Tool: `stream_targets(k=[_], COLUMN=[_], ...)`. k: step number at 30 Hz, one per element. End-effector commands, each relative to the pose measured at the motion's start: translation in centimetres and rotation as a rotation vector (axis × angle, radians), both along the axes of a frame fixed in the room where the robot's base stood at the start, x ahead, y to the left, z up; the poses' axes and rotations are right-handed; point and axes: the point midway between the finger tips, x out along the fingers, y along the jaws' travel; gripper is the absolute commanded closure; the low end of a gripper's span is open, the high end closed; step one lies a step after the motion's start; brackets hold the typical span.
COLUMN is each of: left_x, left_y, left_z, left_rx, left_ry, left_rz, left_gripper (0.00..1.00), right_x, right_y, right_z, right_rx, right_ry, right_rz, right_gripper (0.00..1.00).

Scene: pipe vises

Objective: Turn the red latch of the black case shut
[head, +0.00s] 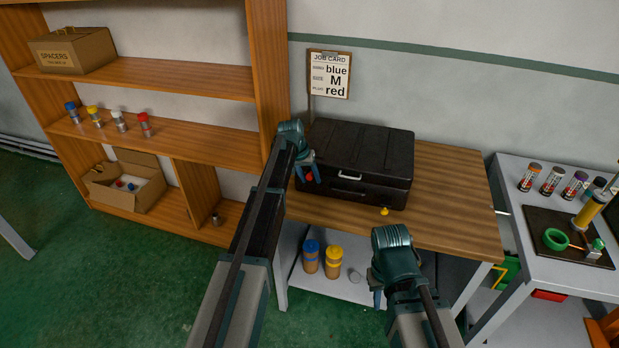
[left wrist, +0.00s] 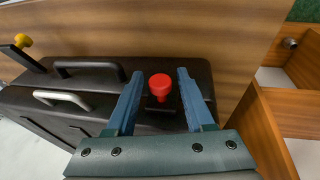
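The black case (head: 375,145) lies closed on the wooden workbench, with two handles on its front. Its red latch (left wrist: 160,84) is a round red knob on the case's front near one end. My left gripper (left wrist: 160,74) is open around the red latch, one finger on each side with gaps to both. In the head view, the red latch (head: 309,177) shows partly behind the fingers of my left gripper (head: 307,176). A yellow latch (head: 384,211) sticks out near the case's other end. My right gripper (head: 378,286) hangs before the bench, away from the case; its finger opening is hidden.
The workbench (head: 455,215) has free room right of the case. A wooden shelf unit (head: 272,60) stands close on the left. A grey table (head: 510,212) with canisters and tools is at right. A job card (head: 330,75) hangs behind.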

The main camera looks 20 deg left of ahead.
Motion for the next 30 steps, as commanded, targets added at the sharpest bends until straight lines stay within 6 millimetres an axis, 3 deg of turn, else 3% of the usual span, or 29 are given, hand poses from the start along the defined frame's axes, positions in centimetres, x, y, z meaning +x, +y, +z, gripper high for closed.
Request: stream_targets(k=[11,17,30], left_x=[0.0,-0.3,-1.6], left_y=[0.0,0.2,1.3], left_z=[0.1,1.1,7.0], left_rx=[0.0,0.0,0.0], left_ry=[-0.001,-0.001,-0.001], left_rz=[0.0,0.0,0.001], left_gripper=[0.38,0.38,0.38], right_x=[0.0,0.0,0.0], right_y=[0.0,0.0,0.0], right_z=[0.1,1.1,7.0], right_rx=[0.0,0.0,0.0], right_ry=[0.0,0.0,0.0], right_rz=[0.0,0.0,0.002], right_gripper=[0.75,0.75,0.75])
